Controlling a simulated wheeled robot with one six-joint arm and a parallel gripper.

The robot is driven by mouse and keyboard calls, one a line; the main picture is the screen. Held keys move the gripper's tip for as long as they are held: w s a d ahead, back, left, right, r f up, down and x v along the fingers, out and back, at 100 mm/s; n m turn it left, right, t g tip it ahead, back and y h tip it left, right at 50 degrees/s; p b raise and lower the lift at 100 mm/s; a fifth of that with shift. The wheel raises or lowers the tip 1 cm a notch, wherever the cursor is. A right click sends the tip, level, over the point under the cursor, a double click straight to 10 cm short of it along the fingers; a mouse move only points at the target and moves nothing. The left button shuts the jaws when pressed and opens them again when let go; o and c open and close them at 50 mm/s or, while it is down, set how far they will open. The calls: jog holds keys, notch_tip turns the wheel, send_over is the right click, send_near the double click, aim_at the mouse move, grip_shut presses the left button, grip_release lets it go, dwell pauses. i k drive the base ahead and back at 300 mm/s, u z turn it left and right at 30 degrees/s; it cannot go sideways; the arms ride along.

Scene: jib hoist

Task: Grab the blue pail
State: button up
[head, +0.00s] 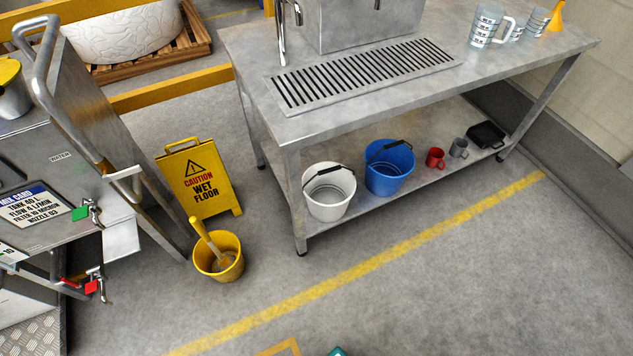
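The blue pail (379,181) stands upright on the lower shelf of the steel table, under the table top. Its dark handle lies across its open mouth. A white pail (330,203) with a dark handle stands close to its left on the same shelf. My gripper is not in the head view.
A yellow bucket (220,267) and a wet floor sign (199,182) stand on the floor at left. Floor before the shelf is clear.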

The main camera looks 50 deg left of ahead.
aim_at(389, 161)
jog(key=u, duration=1.35)
